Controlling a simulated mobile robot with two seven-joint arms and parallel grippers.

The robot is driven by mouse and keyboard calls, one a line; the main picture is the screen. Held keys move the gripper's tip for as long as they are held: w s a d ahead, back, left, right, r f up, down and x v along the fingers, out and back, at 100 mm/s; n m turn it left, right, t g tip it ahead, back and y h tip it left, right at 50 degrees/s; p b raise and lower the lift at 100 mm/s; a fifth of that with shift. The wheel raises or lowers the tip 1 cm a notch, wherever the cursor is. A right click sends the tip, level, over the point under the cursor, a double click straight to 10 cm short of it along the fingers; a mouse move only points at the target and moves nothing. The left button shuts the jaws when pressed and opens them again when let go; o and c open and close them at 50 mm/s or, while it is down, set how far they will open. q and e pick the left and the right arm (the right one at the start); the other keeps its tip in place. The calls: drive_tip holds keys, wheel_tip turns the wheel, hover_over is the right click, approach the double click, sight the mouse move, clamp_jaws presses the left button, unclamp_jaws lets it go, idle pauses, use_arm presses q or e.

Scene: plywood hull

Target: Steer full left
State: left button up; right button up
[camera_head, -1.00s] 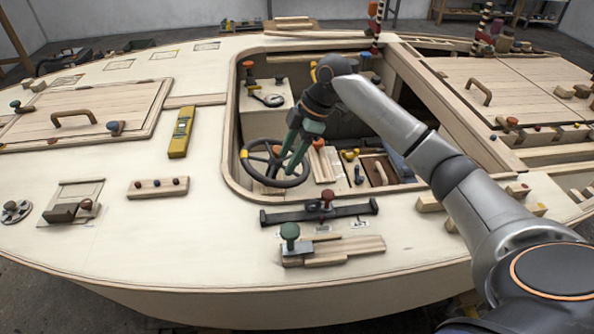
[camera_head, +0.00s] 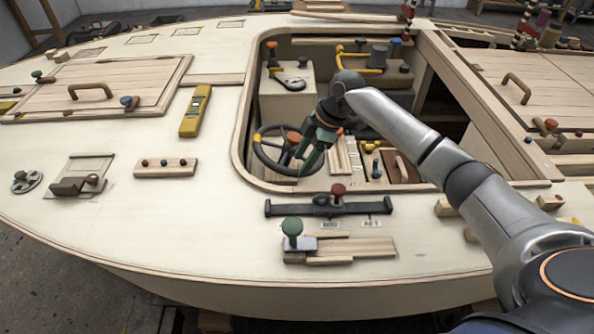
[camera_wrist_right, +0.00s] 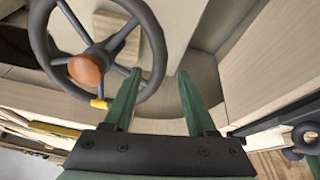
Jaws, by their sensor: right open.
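The dark steering wheel (camera_head: 258,156) with a reddish-orange hub (camera_head: 293,137) sits in the cockpit opening, with a yellow mark (camera_head: 257,138) on its upper left rim. My right gripper (camera_head: 308,160) is open at the wheel's right side and partly hides the rim there. In the right wrist view the wheel (camera_wrist_right: 40,38) fills the upper left, with a yellow mark (camera_wrist_right: 99,104) low on its rim. There the gripper's green fingers (camera_wrist_right: 160,82) are spread, one over the rim's inner side and one outside it. Contact cannot be told. My left gripper is out of view.
The cockpit coaming (camera_head: 245,125) surrounds the wheel closely. A black lever bar (camera_head: 300,208) with a red knob and a green-knobbed slider (camera_head: 292,228) stand on the near deck. A yellow level (camera_head: 196,110) lies left of the opening.

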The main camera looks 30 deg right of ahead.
sight(296, 171)
drive_tip(key=shift+x, duration=1.95)
drive_tip(key=shift+c, duration=0.4)
clamp_jaws()
